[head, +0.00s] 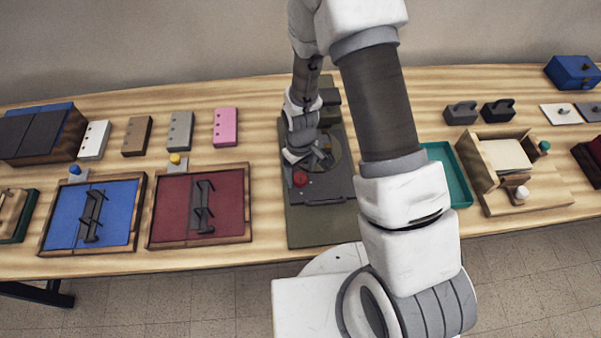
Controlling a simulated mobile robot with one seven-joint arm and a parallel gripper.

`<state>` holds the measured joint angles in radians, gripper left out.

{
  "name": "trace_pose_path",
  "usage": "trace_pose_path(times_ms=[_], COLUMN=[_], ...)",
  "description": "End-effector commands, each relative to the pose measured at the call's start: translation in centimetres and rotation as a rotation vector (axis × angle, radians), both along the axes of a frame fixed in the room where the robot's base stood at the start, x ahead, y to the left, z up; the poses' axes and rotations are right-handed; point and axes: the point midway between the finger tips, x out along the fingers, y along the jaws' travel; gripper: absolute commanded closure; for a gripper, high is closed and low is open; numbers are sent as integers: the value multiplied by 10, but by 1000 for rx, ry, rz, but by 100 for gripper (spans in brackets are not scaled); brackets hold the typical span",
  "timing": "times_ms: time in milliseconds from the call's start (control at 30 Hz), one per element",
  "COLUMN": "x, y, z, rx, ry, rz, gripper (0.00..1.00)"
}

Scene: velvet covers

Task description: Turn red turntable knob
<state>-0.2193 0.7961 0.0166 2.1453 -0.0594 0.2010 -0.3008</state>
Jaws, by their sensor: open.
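The red turntable knob (300,178) sits at the front left of the dark turntable (325,188), which lies on an olive mat (305,226) in the middle of the table. My gripper (318,162) is over the turntable, just behind and to the right of the knob. It is open. I cannot tell whether its fingertips touch the turntable. My gripper and arm hide part of the turntable's platter and its back left.
A red velvet tray (224,211) and a blue velvet tray (114,225) stand to the left. Bare table (267,190) shows left of the mat.

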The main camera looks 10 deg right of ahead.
Motion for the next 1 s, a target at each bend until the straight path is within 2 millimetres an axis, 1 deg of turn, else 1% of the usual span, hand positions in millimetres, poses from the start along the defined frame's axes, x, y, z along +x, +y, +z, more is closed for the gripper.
trace_pose_path(times_ms=[133, 467, 567, 600, 667, 700, 867, 900, 933, 1000], x=[0, 0, 0, 0, 0, 0, 0, 0, 0, 0], y=[0, 0, 0, 0, 0, 0, 0, 0, 0, 0], z=[-9, -11, -11, -11, -11, -11, -11, -11, -11, -11], rx=[0, 1, 1, 1, 1, 1, 0, 0, 0, 0], ry=[0, -1, -1, -1, -1, -1, 0, 0, 0, 0], rz=[0, 0, 0, 0, 0, 0, 0, 0, 0, 0], gripper=[19, 19, 35, 42, 53, 60, 89, 96, 100, 100])
